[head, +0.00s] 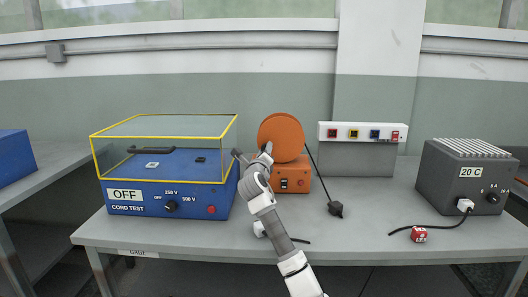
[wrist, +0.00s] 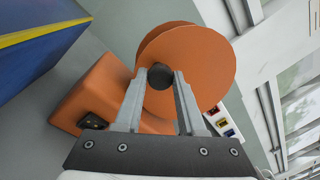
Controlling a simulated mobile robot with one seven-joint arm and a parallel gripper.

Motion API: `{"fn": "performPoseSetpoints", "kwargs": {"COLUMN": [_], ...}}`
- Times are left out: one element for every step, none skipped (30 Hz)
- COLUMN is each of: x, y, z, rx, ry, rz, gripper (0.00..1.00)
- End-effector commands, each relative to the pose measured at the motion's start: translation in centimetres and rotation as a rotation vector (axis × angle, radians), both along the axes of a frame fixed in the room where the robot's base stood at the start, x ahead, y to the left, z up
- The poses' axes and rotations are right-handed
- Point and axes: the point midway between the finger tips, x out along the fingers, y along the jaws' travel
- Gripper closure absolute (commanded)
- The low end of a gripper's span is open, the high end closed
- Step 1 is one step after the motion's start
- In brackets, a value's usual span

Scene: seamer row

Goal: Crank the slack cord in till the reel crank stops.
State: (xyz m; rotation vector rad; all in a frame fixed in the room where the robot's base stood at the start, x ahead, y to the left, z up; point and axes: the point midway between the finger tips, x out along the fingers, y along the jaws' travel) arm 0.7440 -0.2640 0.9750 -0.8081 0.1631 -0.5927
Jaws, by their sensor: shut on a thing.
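The orange cord reel (head: 283,134) stands on an orange box (head: 294,183) in the middle of the bench. In the wrist view the reel's flanges (wrist: 205,60) fill the middle and the box (wrist: 100,90) lies to the left. The dark crank knob (wrist: 160,76) sits between my fingertips. My gripper (wrist: 160,78) is shut on this knob, in front of the reel face. In the head view my gripper (head: 264,152) covers the crank. A black cord (head: 320,178) runs from the reel down to a black plug (head: 335,208) on the bench.
A blue cord tester (head: 140,197) with a yellow-edged clear cover stands close on the left. Behind the reel at right is a panel with coloured switches (head: 362,133). A dark finned unit (head: 465,180) stands at far right, its cord ending in a red block (head: 419,234).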

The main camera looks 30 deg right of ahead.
Motion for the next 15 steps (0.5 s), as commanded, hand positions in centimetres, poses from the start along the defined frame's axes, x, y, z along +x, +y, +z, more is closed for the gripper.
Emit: {"fn": "performPoseSetpoints", "kwargs": {"x": [-0.12,-0.12,-0.12,-0.12,-0.12,-0.12,-0.12,-0.12,-0.11,-0.10,-0.08,-0.07,-0.06,-0.05,-0.04], "y": [-0.36,-0.36,-0.36,-0.36,-0.36,-0.35,-0.36,-0.36,-0.34,-0.31,-0.29,-0.24,-0.21,-0.18,-0.16], "z": [0.04,0.04,0.04,0.03,0.03,0.02,0.02,0.02,0.01,0.01,0.00,0.00,-0.01,-0.01,-0.02], "rx": [0.002,0.002,0.002,0.002,0.002,0.002,0.002,0.002,0.002,0.002,0.002,0.001,0.001,0.001,0.001], "ry": [-0.001,-0.001,-0.001,-0.001,-0.001,-0.001,-0.001,-0.001,-0.001,-0.001,-0.001,0.000,0.000,-0.001,0.000], "rz": [-0.005,-0.005,-0.005,-0.005,-0.005,-0.005,-0.005,-0.005,-0.005,-0.005,-0.005,-0.003,-0.003,-0.003,-0.002], "gripper": [1.00,1.00,1.00,1.00,1.00,1.00,0.57,0.52,0.45,0.39,0.34,0.32,0.32,0.32,0.32]}}
